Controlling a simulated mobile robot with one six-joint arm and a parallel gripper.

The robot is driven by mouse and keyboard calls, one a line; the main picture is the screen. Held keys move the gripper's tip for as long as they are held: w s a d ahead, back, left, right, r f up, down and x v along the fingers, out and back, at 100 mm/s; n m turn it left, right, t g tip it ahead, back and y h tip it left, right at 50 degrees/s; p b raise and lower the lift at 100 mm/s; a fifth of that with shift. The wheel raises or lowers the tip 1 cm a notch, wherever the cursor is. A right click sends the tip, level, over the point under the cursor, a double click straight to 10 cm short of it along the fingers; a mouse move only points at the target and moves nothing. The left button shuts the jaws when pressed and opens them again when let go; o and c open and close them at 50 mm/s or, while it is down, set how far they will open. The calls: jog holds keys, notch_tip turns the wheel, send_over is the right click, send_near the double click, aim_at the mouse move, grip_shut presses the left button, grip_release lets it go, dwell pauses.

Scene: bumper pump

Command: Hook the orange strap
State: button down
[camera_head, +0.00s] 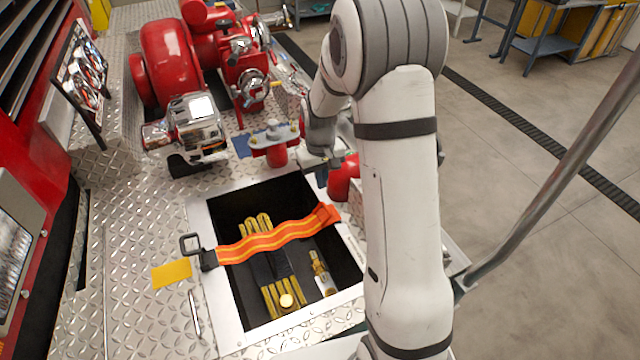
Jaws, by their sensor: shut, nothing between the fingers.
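The orange strap (275,239) with yellow stripes lies in a wavy band across the open black compartment (232,207). Its left end carries a dark buckle with a square ring (190,244), over the left part of the metal rim (228,318). Its right end reaches the right rim, close to my arm. My gripper (314,166) is shut and empty, above the far right corner of the compartment, behind the strap and apart from it. The gripper is small here and partly hidden by my arm. Any hook or anchor for the strap cannot be made out clearly.
Yellow-striped straps (272,299) and brass fittings (319,267) lie in the compartment. A yellow card (172,274) and a metal handle (194,312) are on the left. Red pump parts (168,60) and a red valve (275,145) stand behind. A grey rail (560,180) runs at right.

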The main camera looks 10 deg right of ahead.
jog(key=shift+f, duration=1.35)
jog(key=f+b, duration=0.1)
jog(key=f, duration=0.1)
jog(key=d+f+b, duration=0.1)
jog(key=f+b, duration=0.1)
jog(key=d+f+b, duration=0.1)
jog(key=f+b, duration=0.1)
jog(key=f, duration=0.1)
jog(key=shift+w, duration=0.15)
jog(key=shift+s+d+f, duration=0.1)
jog(key=shift+s+f, duration=0.1)
jog(key=shift+s, duration=0.05)
jog(key=shift+r, duration=0.1)
notch_tip(320, 180, up, 14)
jog(key=w+d+p, duration=0.1)
jog(key=d, duration=0.2)
jog(key=s+a+r+t, duration=0.1)
jog(key=s+a+r, duration=0.1)
jog(key=s, duration=0.6)
jog(key=s+a+r+m+t, duration=0.1)
jog(key=s+r, duration=0.3)
jog(key=s, duration=0.4)
jog(key=s+a+r+m+t, duration=0.1)
jog(key=s+r, duration=0.3)
jog(key=s, duration=0.5)
jog(key=shift+a, duration=0.8)
